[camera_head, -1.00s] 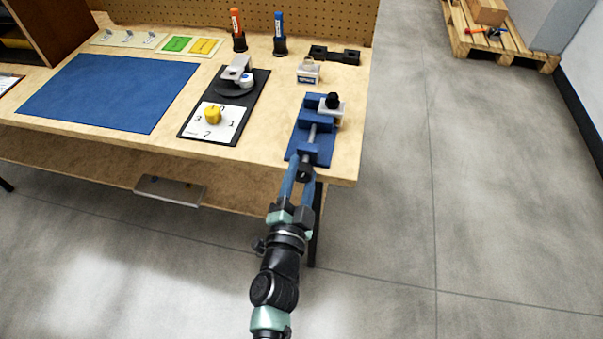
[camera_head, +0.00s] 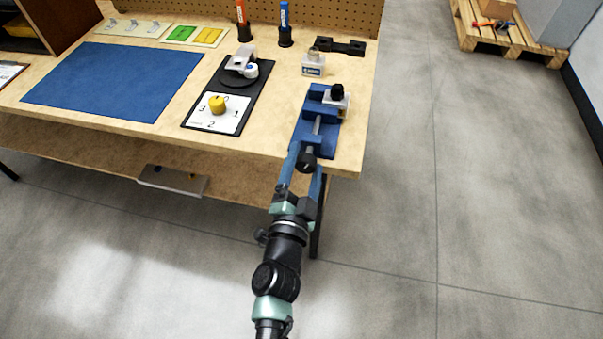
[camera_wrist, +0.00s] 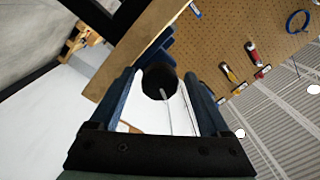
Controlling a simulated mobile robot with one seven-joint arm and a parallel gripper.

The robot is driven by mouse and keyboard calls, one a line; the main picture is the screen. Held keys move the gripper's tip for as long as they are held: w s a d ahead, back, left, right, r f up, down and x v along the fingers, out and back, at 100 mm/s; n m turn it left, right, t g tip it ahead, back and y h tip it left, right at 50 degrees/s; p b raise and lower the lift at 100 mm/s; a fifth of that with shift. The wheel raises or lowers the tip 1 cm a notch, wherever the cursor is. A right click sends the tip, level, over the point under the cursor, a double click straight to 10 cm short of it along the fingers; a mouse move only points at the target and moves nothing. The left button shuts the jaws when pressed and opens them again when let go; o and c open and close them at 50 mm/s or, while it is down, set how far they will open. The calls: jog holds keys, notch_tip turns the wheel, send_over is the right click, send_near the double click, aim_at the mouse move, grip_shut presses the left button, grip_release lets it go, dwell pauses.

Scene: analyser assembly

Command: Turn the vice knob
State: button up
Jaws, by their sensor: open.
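The blue vice (camera_head: 317,122) lies near the right front corner of the workbench, with a grey block and a dark piece in its jaws. Its black knob (camera_head: 306,160) sits at the vice's front end, at the bench edge. My gripper (camera_head: 307,162) is open, with one blue finger on each side of the knob. In the wrist view the round black knob (camera_wrist: 159,80) lies between the far parts of the two fingers, with a thin light rod across its face. I cannot tell whether either finger touches it.
A dial board (camera_head: 217,113) with a yellow knob lies left of the vice, beside a blue mat (camera_head: 113,80). A small padlock-like block (camera_head: 313,64) stands behind the vice. The floor to the right is clear up to a pallet (camera_head: 508,37).

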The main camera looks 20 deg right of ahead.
jog(key=shift+v, duration=1.1)
jog(key=v, duration=1)
jog(key=shift+s+a, duration=0.2)
jog(key=shift+s, duration=0.15)
jog(key=w+r+n+t+y, duration=0.2)
jog(key=w+r+n, duration=0.15)
jog(key=r, duration=0.65)
jog(key=w+a+r+n+t+y, duration=0.1)
jog(key=w+r+n+t+y, duration=0.3)
jog(key=r, duration=0.5)
jog(key=w+r+n+t+y, duration=0.15)
jog(key=r+n, duration=0.35)
jog(key=r, duration=0.5)
jog(key=s+a+r+n+t+y, duration=0.1)
jog(key=s+a+r+n+t, duration=0.15)
jog(key=r, duration=0.65)
jog(key=s+a+r+n+t+y, duration=0.1)
jog(key=s+a+r, duration=0.15)
jog(key=r, duration=0.55)
jog(key=s+a+r+n+t+y, duration=0.15)
jog(key=s+r, duration=0.25)
jog(key=r, duration=0.5)
notch_tip(320, 180, up, 19)
jog(key=h+p, duration=0.1)
jog(key=p, duration=1.8)
jog(key=shift+a+m, duration=0.35)
jog(key=shift+a, duration=0.05)
